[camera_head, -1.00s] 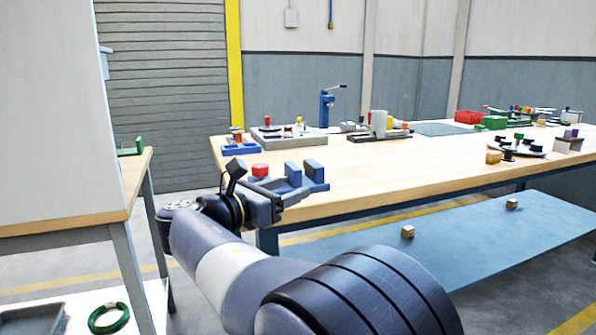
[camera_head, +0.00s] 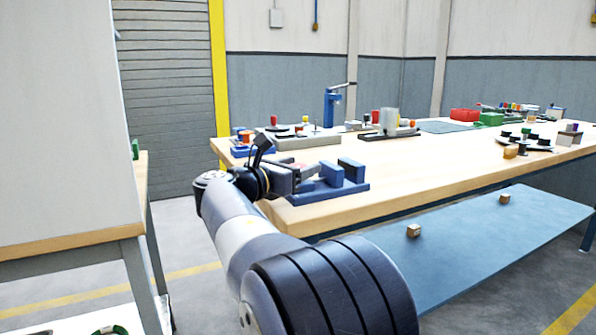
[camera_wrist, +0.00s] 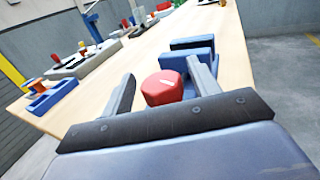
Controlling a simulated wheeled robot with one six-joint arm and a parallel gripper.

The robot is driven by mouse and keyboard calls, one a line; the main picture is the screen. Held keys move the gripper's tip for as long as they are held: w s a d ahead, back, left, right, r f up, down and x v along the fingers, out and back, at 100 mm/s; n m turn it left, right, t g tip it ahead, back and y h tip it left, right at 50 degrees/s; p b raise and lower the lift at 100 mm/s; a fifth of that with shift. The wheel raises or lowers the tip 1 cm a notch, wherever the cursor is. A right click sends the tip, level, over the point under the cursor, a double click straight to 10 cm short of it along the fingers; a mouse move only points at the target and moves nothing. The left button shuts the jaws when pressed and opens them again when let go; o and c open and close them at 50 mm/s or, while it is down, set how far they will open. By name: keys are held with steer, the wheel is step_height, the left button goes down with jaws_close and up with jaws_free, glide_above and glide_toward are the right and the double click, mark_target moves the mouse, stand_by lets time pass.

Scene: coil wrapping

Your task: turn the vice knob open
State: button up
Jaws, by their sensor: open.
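The blue vice (camera_head: 333,181) sits at the near left corner of the wooden workbench, its two jaw blocks apart. Its red knob (camera_wrist: 162,88) shows clearly in the wrist view, with a white mark on its face. In the head view the knob is almost wholly hidden by my gripper (camera_head: 308,168). In the wrist view my gripper (camera_wrist: 163,86) is open, one finger on each side of the knob. There is a gap between the left finger and the knob; the right finger is closer. I cannot tell whether it touches.
The workbench (camera_head: 440,163) holds a blue tray (camera_wrist: 52,97), a grey fixture plate (camera_head: 305,141), a blue press (camera_head: 332,105) and red bins (camera_head: 464,115) farther off. A blue lower shelf (camera_head: 460,230) carries small wooden blocks. A second bench with a white panel (camera_head: 60,120) stands close at left.

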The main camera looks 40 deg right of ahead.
steer(key=shift+d, duration=0.1)
steer(key=shift+c, duration=0.5)
steer(key=c, duration=0.9)
